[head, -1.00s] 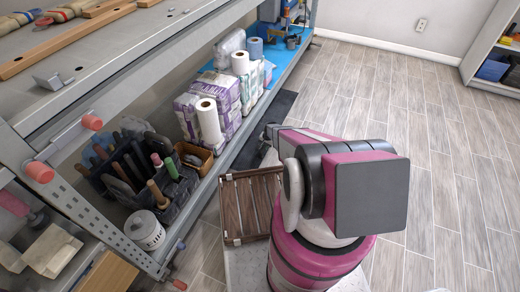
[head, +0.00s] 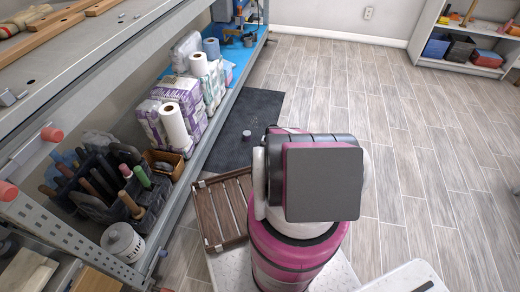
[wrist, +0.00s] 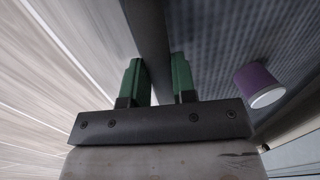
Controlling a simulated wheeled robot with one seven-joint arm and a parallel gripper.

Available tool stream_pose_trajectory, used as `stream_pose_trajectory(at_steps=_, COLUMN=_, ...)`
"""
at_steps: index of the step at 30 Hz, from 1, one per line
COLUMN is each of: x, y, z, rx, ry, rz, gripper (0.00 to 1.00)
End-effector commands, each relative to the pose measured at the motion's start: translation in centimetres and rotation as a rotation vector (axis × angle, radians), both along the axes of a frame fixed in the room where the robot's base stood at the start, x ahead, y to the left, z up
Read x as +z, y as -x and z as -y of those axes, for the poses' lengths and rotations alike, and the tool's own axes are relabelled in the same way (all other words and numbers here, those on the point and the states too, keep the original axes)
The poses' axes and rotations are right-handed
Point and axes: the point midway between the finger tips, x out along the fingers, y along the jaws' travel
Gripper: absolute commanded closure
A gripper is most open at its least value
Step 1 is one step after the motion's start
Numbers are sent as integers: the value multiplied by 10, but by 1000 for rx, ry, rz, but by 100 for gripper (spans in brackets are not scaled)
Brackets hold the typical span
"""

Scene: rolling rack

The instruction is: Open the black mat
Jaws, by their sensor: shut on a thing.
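The black mat (head: 252,108) lies on the floor along the rack's lower shelf in the head view, spread out as a dark panel. In the wrist view its textured dark surface (wrist: 225,40) fills the upper right. My gripper (wrist: 157,78) has two green fingers and is shut on a dark strip of the mat that runs up between them. In the head view my arm hides the gripper and the near end of the mat. A small purple and white cup (wrist: 258,85) is on or beside the mat; it also shows in the head view (head: 246,134).
The rack (head: 238,110) runs along the left, with paper rolls (head: 173,125) and a tool caddy (head: 115,190) on its lower shelf. A slatted wooden piece (head: 222,208) is beside my arm. Wood-look floor (head: 340,90) is open to the right. Another shelf (head: 465,60) stands at the far right.

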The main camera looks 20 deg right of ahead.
Motion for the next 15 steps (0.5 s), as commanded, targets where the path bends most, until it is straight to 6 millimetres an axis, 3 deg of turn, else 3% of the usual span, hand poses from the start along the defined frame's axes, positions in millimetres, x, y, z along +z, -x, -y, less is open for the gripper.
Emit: stream_pose_trajectory(at_steps=15, x=1, y=7, z=9, rx=2, ry=4, rz=-2, gripper=100)
